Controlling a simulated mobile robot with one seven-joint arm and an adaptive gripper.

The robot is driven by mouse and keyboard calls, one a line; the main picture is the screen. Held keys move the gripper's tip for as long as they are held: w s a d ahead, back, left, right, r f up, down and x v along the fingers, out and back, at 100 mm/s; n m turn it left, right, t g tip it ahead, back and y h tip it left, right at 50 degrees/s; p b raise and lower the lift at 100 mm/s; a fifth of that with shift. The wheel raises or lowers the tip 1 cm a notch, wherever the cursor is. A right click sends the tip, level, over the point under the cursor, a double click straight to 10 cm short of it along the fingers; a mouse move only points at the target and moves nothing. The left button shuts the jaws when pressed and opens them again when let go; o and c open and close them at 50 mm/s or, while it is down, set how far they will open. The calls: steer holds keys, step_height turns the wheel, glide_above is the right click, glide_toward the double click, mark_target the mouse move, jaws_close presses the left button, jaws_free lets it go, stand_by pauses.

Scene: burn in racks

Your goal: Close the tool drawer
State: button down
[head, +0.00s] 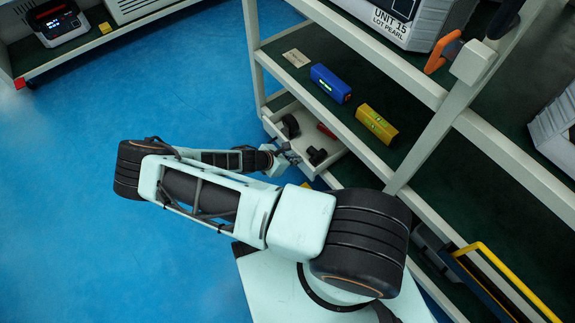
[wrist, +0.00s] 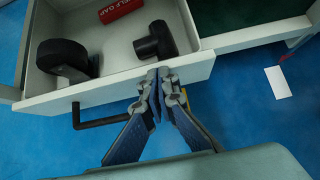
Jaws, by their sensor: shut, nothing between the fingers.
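The tool drawer (wrist: 108,88) stands open under the shelf of the rack, with its pale front panel toward me in the wrist view. It also shows in the head view (head: 312,167). Its black bar handle (wrist: 98,122) sticks out below the front panel. In the drawer lie a black roll (wrist: 64,58), a red cylinder (wrist: 122,9) and a black T-shaped tool (wrist: 156,41). My gripper (wrist: 160,76) is shut and empty, its tips at the drawer's front panel right of the handle. I cannot tell whether the tips touch the panel. In the head view my gripper (head: 287,155) is beside the drawer.
The shelf above holds a blue block (head: 330,83), a yellow block (head: 377,123) and a beige card (head: 296,58). A rack upright (head: 430,130) stands right of the drawer. Blue floor (head: 170,85) is clear left of the rack. A white card (wrist: 278,82) lies on the floor.

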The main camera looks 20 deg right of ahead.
steer(key=shift+w+d, duration=0.3)
steer(key=shift+d, duration=0.65)
steer(key=shift+w+d, duration=0.35)
steer(key=shift+d, duration=0.6)
steer(key=shift+w+d, duration=0.3)
steer(key=shift+d, duration=0.65)
